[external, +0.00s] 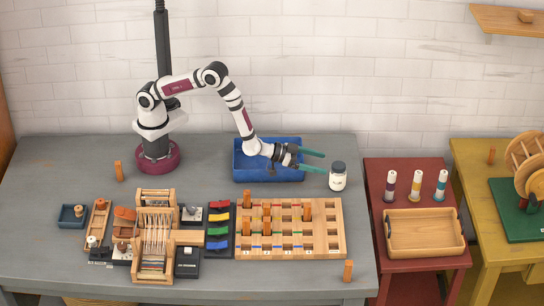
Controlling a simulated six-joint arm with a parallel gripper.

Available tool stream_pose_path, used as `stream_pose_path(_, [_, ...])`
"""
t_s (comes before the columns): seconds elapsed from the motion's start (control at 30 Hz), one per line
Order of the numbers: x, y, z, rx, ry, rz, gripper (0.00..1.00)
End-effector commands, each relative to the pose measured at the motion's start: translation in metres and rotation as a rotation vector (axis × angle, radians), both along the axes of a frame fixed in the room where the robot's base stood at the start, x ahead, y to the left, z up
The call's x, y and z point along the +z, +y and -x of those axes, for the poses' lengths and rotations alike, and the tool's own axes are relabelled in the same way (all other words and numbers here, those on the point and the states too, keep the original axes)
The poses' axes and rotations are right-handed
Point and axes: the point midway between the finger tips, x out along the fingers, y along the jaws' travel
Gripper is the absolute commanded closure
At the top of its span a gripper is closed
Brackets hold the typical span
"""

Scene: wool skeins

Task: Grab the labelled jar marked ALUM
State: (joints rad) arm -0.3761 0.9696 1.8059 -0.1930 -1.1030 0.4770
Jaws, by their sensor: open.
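The labelled jar (338,181) is white with a dark lid. It stands upright on the grey table, right of the blue bin; its label is too small to read. My gripper (318,162) is open, with two green fingers pointing right toward the jar. The fingertips are just left of the jar, near lid height in the picture. I cannot tell whether they touch it. Nothing shows between the fingers.
A blue bin (241,174) stands under my gripper. A wooden pegboard (335,242) with orange pegs lies in front of the jar. A small loom (154,268) and coloured skeins (218,231) are further left. The table right of the jar is clear up to its edge.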

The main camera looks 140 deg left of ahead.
Motion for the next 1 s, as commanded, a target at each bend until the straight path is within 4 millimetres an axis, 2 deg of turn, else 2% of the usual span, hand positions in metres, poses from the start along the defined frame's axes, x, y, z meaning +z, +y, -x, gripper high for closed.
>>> stream_pose_path(0.2, [-0.009, 0.022, -0.020, 0.000, 0.001, 0.001, 0.05])
stream_pose_path(0.4, [-0.020, 0.052, -0.042, 0.000, -0.001, 0.001, 0.05])
stream_pose_path(0.7, [-0.022, 0.057, -0.049, -0.001, 0.001, 0.002, 0.07])
stream_pose_path(1.0, [-0.022, 0.057, -0.049, -0.001, 0.001, 0.002, 0.61])
